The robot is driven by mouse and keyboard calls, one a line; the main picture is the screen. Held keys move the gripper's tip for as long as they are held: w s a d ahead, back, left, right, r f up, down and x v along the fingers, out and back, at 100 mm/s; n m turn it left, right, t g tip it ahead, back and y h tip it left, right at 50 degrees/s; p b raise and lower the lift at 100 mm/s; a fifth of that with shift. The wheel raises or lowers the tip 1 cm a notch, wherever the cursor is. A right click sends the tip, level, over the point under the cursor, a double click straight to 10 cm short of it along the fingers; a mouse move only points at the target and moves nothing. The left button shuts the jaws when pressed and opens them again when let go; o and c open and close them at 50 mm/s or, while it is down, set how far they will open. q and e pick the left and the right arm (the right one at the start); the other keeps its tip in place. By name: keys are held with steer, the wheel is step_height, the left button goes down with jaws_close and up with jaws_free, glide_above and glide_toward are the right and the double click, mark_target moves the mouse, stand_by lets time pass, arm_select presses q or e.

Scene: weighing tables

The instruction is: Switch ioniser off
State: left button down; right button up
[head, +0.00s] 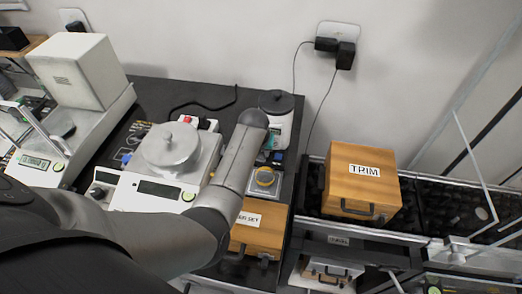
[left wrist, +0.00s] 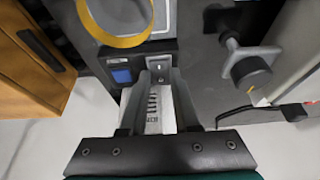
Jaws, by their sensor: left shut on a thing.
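In the left wrist view this panel carries a blue square (left wrist: 121,76) and a small rocker switch (left wrist: 160,67); which way the switch is tipped is too small to tell. My left gripper (left wrist: 160,78) has one finger on each side of the white lettered part, with its tips beside the switch.
A yellow-ringed pan (head: 265,178) stands just in front of the panel; its ring (left wrist: 115,38) is close to my fingers. A balance (head: 160,188) with a lidded pot (head: 170,148) stands left. A wooden box (head: 258,228) and the TRIM box (head: 361,184) are nearby.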

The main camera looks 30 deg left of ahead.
arm_select(q)
steer(key=shift+w, duration=0.1)
stand_by(0.3)
steer(key=shift+w+r+g+p, duration=0.1)
steer(key=shift+g+p, duration=0.2)
steer(key=shift+g, duration=0.4)
steer(key=shift+w+a+g+h+b, duration=0.1)
steer(key=shift+w+g+h+b, duration=0.1)
steer(key=shift+g+h+b, duration=0.3)
steer(key=c, duration=0.6)
jaws_free()
steer(key=shift+c, duration=0.2)
steer(key=shift+r, duration=0.1)
